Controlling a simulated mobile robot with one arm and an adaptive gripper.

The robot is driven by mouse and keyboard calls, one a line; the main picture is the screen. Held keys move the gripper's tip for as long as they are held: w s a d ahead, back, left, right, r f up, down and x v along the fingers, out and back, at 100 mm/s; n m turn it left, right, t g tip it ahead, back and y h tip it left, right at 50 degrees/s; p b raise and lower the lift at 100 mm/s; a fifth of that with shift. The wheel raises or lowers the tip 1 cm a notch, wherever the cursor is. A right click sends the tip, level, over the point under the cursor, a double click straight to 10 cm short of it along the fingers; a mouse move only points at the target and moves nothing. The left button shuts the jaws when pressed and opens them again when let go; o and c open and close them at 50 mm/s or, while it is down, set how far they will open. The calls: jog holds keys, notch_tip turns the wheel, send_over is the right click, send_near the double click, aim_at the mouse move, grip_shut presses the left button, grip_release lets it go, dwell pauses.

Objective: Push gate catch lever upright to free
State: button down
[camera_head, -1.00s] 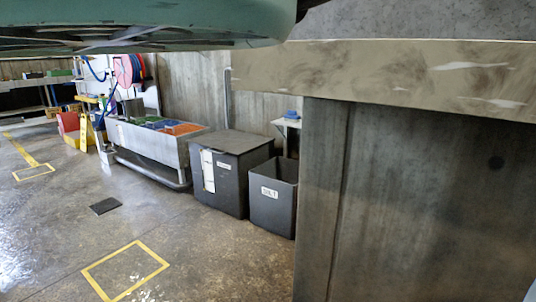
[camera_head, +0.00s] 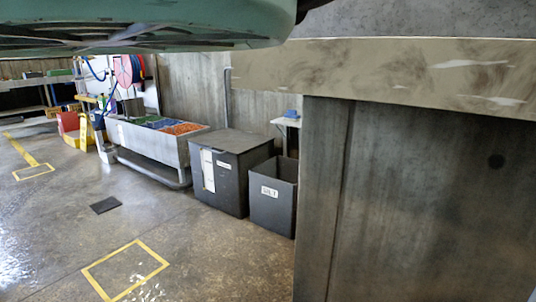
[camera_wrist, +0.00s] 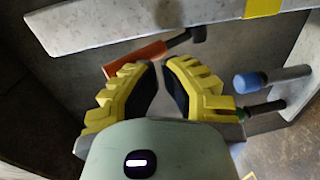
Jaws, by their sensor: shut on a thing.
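My gripper (camera_wrist: 162,68) shows in the wrist view, with yellow ribbed fingers and dark inner pads. Its fingertips are close together at an orange lever (camera_wrist: 136,58) with a dark end piece (camera_wrist: 183,39). The gripper is shut on this lever, though the exact contact at the tips is hard to see. The lever lies slanted in the picture, just below a pale beam. The gripper and the lever are not in the head view.
The pale beam (camera_wrist: 130,20) crosses above the fingertips. Blue-ended (camera_wrist: 249,82) and green-ended (camera_wrist: 247,113) handles stick out at right. In the head view, a concrete wall (camera_head: 430,200) fills the right; dark bins (camera_head: 232,170) stand left of it, with open floor (camera_head: 190,230) before them.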

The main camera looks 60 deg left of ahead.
jog(key=shift+r+x, duration=0.1)
jog(key=shift+x, duration=0.85)
jog(key=shift+r+x, duration=0.15)
jog(key=shift+x, duration=0.85)
dwell(0.4)
jog(key=r+p+v, duration=0.1)
jog(key=p+v, duration=0.2)
jog(key=v, duration=0.5)
dwell(0.6)
